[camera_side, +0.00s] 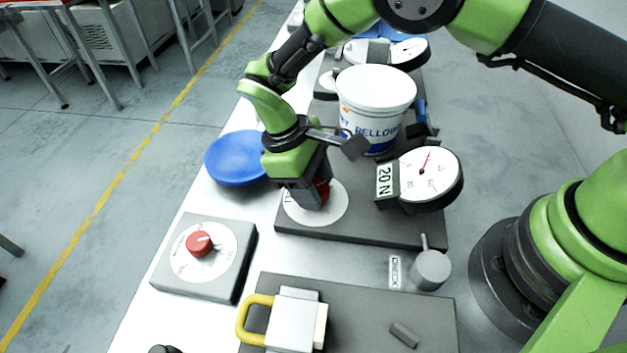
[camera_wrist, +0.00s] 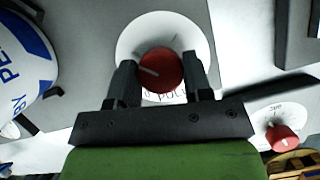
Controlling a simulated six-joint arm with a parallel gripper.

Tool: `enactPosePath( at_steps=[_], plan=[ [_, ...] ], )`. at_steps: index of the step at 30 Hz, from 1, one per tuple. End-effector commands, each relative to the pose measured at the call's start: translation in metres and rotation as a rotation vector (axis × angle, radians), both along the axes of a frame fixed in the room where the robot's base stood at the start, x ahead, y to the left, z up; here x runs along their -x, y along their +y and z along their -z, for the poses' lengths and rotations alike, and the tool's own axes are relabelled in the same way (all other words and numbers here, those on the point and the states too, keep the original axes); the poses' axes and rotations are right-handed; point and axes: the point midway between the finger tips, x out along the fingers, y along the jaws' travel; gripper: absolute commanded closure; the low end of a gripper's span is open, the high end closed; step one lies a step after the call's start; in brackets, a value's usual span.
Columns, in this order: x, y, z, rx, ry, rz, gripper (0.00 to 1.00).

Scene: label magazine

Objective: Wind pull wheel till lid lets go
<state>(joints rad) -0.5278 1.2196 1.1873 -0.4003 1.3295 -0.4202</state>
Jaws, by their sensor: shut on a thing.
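The red pull wheel (camera_wrist: 161,71) sits on a white round dial (camera_wrist: 190,28) in the wrist view. In the side view the dial (camera_side: 336,207) lies on a dark grey plate, and the wheel (camera_side: 322,190) is mostly hidden by my gripper. My gripper (camera_wrist: 160,82) points down with one finger on each side of the wheel and is shut on it. A white tub (camera_side: 375,95) marked "BELLOW" stands behind the dial. A round gauge (camera_side: 428,175) with a "20 N" label stands to the right, its red needle pointing near the top.
A second red knob (camera_side: 199,244) is on a grey box at the left. A padlock (camera_side: 294,318) with a yellow shackle lies in front. A blue plate (camera_side: 236,158) sits at the table's left edge. A grey cylinder (camera_side: 430,268) stands beside a "CHECK" label.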

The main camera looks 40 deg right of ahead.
Motion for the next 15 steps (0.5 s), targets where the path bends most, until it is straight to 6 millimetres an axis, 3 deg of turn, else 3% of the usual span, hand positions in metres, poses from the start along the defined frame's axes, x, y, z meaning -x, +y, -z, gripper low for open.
enactPosePath(
  at_steps=[6,15],
  plan=[
    [-0.0011,-0.0012,-0.0006,-0.001,-0.001,0.308,0.78],
    [-0.0012,-0.0009,-0.0007,-0.001,-0.002,0.365,0.78]
  ],
)
